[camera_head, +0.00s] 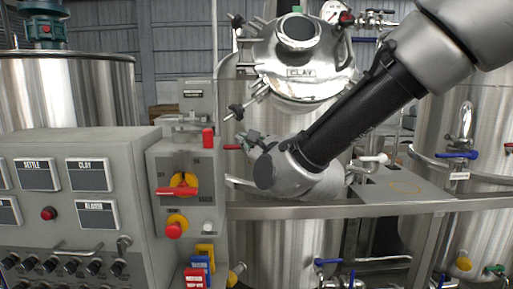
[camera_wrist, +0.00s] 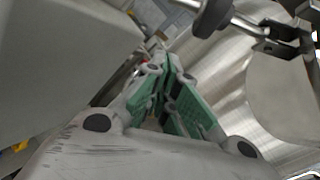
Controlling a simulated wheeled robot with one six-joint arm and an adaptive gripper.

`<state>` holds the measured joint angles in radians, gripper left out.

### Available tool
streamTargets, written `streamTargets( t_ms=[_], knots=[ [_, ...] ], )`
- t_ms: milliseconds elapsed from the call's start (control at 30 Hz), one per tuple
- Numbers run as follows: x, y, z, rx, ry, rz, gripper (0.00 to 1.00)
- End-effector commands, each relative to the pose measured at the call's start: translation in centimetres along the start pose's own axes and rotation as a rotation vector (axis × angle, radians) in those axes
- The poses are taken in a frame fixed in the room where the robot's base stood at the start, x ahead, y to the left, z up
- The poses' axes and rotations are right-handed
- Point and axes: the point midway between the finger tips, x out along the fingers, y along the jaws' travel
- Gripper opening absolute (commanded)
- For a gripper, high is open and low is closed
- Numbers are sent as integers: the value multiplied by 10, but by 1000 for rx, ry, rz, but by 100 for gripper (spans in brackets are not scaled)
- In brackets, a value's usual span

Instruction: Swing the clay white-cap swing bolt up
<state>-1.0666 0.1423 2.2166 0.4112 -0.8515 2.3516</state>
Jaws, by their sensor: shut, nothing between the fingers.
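The clay tank's round steel lid (camera_head: 300,60) carries a CLAY plate in the head view, with swing bolts around its rim. One swing bolt (camera_head: 237,111) with a dark knob hangs out at the lower left. I cannot make out a white cap on any bolt for sure. In the wrist view a dark-knobbed bolt (camera_wrist: 212,16) runs to a forked bracket (camera_wrist: 276,40) at the upper right, apart from my fingers. My gripper (camera_wrist: 168,92), with green finger pads, is shut and empty. In the head view its fingers (camera_head: 249,138) show small, below the lid, partly hidden by my arm.
A grey control cabinet (camera_head: 75,185) with a red-and-yellow switch (camera_head: 180,187) stands at the left. A steel rail (camera_head: 300,211) runs in front of the tank. Another tank (camera_head: 85,85) stands behind the cabinet. A pipe with a blue-handled valve (camera_head: 457,155) is at the right.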

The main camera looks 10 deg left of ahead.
Motion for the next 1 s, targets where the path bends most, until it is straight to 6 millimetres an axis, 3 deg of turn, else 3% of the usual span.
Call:
streamTargets(
  t_ms=[167, 300, 433, 1000],
  knots=[
    [37, 0, -1, 0, 1, -1, 0],
    [26, -1, 24, 1, -4, 0, 0],
    [22, 0, 34, 0, -2, 0, 0],
    [21, 0, 39, 7, 2, 6, 0]
  ],
)
